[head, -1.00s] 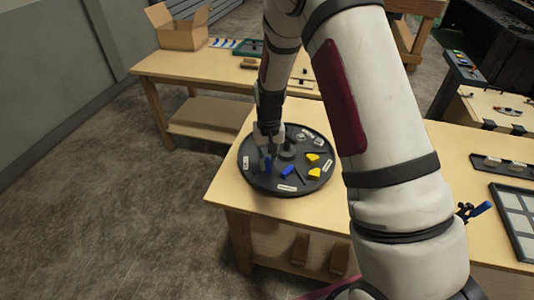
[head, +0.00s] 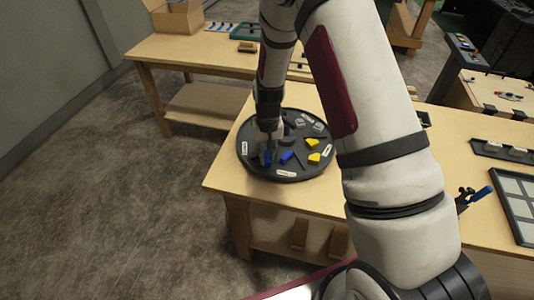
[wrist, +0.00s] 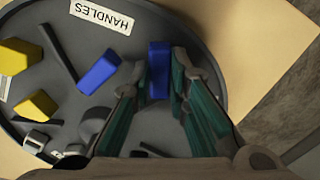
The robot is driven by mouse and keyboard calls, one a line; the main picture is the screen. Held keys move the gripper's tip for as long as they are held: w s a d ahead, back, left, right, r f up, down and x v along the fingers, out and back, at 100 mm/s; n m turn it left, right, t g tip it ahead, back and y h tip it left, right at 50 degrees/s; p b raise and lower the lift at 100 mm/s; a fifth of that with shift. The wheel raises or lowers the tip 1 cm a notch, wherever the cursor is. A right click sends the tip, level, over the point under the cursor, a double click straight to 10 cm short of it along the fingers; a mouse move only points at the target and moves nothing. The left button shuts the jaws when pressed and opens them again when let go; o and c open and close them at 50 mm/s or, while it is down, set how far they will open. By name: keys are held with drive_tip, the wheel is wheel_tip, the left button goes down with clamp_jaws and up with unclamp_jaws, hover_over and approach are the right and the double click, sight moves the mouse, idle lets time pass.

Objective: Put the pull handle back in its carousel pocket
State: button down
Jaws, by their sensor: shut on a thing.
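My gripper (wrist: 158,85) is shut on a blue pull handle (wrist: 158,68), which stands out between the fingertips. In the head view my gripper (head: 267,150) is over the left front part of the round dark carousel (head: 262,171), with the held blue handle (head: 265,158) low at its tip. The wrist view shows the carousel tray (wrist: 165,20) with a HANDLES label (wrist: 102,17) and a second blue piece (wrist: 98,73) left of the held one. I cannot tell whether the held handle touches the tray, and no pocket shows clearly beneath it.
Yellow pieces (wrist: 37,105) and dark slots (wrist: 57,52) lie on the carousel left of my gripper in the wrist view. The carousel sits on a wooden table (head: 226,170). A black tray (head: 503,150) and a panel (head: 514,205) are at the right.

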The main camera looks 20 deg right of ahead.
drive_tip(key=shift+f, duration=0.6)
drive_tip(key=c, duration=1.5)
unclamp_jaws()
drive_tip(key=shift+o, duration=0.2)
drive_tip(key=shift+r, duration=0.1)
wheel_tip(320, 180, up, 13)
wheel_tip(320, 180, up, 10)
drive_tip(key=t, duration=0.1)
hover_over(268, 157)
drive_tip(key=s, duration=0.4)
drive_tip(key=s+r+n+t, duration=0.1)
drive_tip(key=s+r+t, duration=0.1)
drive_tip(key=s+r, duration=0.5)
drive_tip(key=s+r+n+t, duration=0.1)
drive_tip(key=s+r, duration=0.6)
drive_tip(key=s, duration=0.8)
drive_tip(key=shift+r+t, duration=0.3)
drive_tip(key=shift+t, duration=0.5)
